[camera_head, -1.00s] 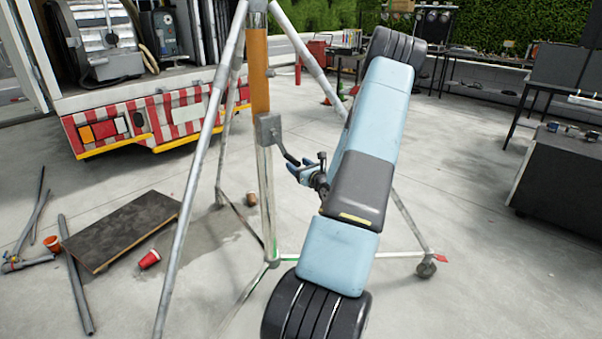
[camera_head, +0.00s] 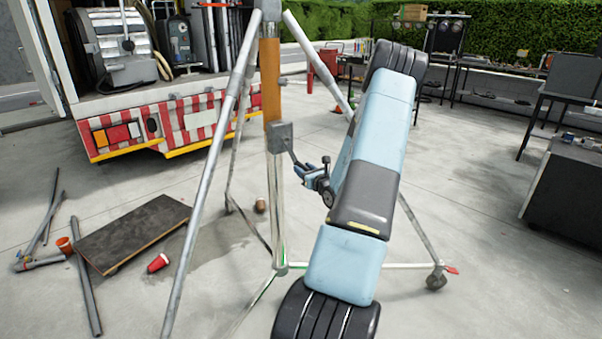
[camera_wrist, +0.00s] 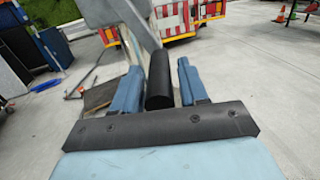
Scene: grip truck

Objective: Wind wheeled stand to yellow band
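The wheeled stand (camera_head: 279,210) is a silver tripod with braced legs and a caster at the right. Its upright has an orange-brown section (camera_head: 271,80); I cannot make out a distinct yellow band. A grey winch box (camera_head: 281,137) with a crank arm sits on the upright. My gripper (camera_head: 312,176) is at the crank's end, right of the upright. In the wrist view the black crank handle (camera_wrist: 158,82) lies between the two blue fingers of my gripper (camera_wrist: 158,88). The fingers are apart, with a gap visible on the right side of the handle.
A truck with a red-and-white striped rear (camera_head: 160,130) stands behind at left. A dark board (camera_head: 133,232), grey pipes (camera_head: 88,290) and a red cup (camera_head: 158,262) lie on the concrete at left. Dark tables stand at right.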

